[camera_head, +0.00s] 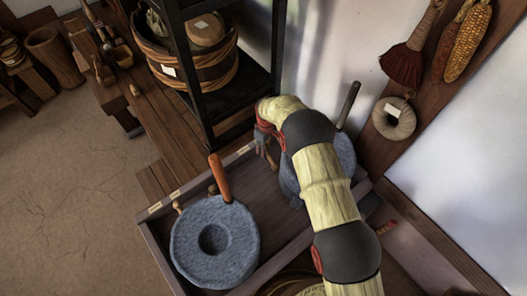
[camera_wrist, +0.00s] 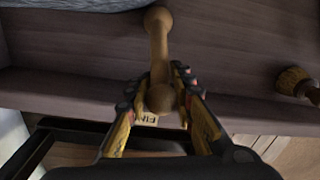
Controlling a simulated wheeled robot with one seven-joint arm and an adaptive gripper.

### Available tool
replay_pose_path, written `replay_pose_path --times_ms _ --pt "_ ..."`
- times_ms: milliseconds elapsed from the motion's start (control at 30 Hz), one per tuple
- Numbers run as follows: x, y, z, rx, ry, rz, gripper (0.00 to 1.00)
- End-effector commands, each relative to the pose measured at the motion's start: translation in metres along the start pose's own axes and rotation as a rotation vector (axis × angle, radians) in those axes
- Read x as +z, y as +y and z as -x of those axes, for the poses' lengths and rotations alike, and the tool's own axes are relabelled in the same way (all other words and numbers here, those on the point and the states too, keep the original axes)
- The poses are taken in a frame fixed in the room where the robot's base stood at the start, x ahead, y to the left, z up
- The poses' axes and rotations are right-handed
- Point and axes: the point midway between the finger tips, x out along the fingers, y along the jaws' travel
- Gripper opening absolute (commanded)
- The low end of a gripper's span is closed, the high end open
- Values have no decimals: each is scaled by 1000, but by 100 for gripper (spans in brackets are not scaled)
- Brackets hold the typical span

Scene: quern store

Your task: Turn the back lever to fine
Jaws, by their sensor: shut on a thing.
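The back lever (camera_wrist: 158,45) is a turned wooden handle with a round knob, seen in the wrist view. My gripper (camera_wrist: 162,92) is shut on its knob end, with a finger on each side. A pale label (camera_wrist: 148,118) on the tray's edge shows letters like "FIN" beside the knob, partly hidden. In the head view my gripper (camera_head: 268,140) is at the tray's far edge, beside the back quern stone (camera_head: 345,152), largely covered by my arm. A bit of the back lever (camera_head: 272,158) shows below the gripper.
The front quern stone (camera_head: 214,240) with an orange handle (camera_head: 219,177) stands at left in the tray. Another small wooden lever (camera_head: 178,207) is near it; it also shows in the wrist view (camera_wrist: 298,82). A black rack (camera_head: 222,128) stands close behind my gripper.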

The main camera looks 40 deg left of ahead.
Motion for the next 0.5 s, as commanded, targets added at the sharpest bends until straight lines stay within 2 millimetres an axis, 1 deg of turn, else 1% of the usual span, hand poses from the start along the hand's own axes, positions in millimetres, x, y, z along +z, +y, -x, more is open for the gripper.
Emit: replay_pose_path --times_ms 200,500 --pt "0 2 0 -1 2 -46 0" --pt "0 3 0 -1 3 -57 0"
